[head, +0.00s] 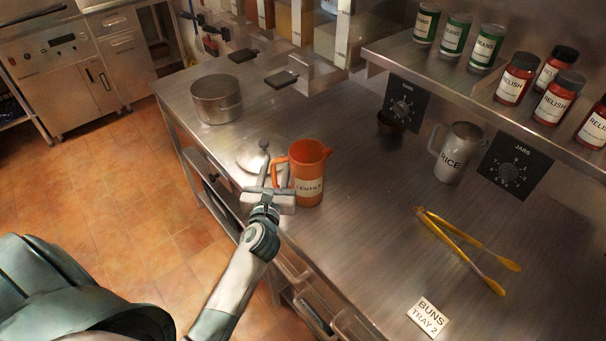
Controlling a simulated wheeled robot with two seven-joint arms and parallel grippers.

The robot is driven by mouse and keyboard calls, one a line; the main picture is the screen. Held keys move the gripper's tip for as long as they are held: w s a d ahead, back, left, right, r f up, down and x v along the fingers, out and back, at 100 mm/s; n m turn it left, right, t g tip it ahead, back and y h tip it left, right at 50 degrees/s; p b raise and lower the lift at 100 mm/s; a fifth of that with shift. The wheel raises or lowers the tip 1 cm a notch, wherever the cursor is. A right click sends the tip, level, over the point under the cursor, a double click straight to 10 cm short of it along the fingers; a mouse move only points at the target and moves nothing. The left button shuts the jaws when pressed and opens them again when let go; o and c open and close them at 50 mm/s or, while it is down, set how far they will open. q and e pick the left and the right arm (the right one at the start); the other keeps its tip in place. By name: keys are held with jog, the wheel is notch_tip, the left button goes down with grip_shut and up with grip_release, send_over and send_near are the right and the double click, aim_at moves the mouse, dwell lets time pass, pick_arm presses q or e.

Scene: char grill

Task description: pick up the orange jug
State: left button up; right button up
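The orange jug (310,172), labelled "LENTILS", stands upright on the steel counter, near its left edge. Its handle (281,160) faces left, toward my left gripper. My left gripper (273,160) is just left of the jug. Its two fingers are apart and point away from me. The handle appears to be between or right beside the fingers; I cannot tell whether they touch it. The gripper's body hides part of the counter edge and the jug's lower left side. My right gripper is not in view.
On the steel counter (350,230) stand a steel pot (217,99), a grey "RICE" jug (457,152) and a small dark cup (390,122). Yellow tongs (465,250) lie to the right. A shelf (430,65) holds cans and relish jars. The counter between jug and tongs is clear.

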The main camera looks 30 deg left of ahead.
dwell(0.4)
pick_arm(q)
grip_shut()
dwell(1.3)
